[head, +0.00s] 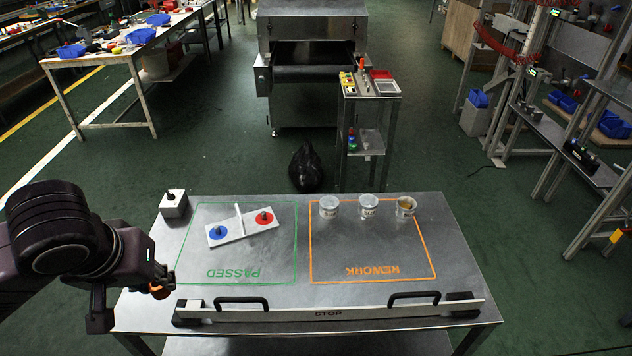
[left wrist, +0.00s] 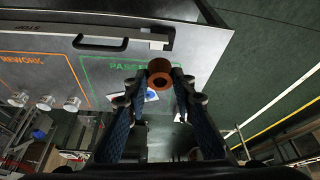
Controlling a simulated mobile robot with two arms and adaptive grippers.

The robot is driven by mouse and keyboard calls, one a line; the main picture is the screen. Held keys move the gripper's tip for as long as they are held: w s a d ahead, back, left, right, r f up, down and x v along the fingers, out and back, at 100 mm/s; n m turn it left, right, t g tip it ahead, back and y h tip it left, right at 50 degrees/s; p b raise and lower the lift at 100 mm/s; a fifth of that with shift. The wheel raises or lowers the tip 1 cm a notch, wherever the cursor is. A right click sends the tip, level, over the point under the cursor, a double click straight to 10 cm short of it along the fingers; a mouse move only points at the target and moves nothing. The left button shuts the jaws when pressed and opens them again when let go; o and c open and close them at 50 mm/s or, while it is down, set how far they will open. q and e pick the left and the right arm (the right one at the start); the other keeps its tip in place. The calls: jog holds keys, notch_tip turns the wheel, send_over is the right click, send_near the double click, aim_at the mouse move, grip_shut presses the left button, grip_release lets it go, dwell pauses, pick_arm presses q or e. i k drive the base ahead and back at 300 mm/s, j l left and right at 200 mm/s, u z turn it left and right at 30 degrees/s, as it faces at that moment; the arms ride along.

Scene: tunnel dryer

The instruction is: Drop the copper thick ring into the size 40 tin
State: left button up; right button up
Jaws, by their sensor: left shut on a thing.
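My left gripper (head: 161,281) is shut on the copper thick ring (head: 160,292), at the left edge of the metal table. In the left wrist view the ring (left wrist: 160,66) sits between the two fingertips (left wrist: 160,76), its hole facing the camera. Three small tins stand in a row at the far side of the orange REWORK outline: a left tin (head: 328,211), a middle tin (head: 368,212) and a right tin (head: 404,212). The right tin shows something yellowish-brown inside. Their labels are too small to read. My right gripper is out of view.
A white divided board (head: 239,236) with a blue and a red disc lies in the green PASSED outline. A grey block (head: 174,207) with a black knob stands at the far left corner. A STOP bar (head: 328,313) with two black handles runs along the near edge. The table's middle is clear.

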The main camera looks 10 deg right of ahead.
aim_at(330, 212)
jog(key=i+l+z, duration=0.1)
jog(key=l, duration=0.3)
jog(key=i+l+z, duration=0.1)
jog(key=l, duration=0.25)
jog(key=i+l+z, duration=0.1)
jog(key=l, duration=0.25)
jog(key=i+l+z, duration=0.15)
jog(key=l, duration=0.25)
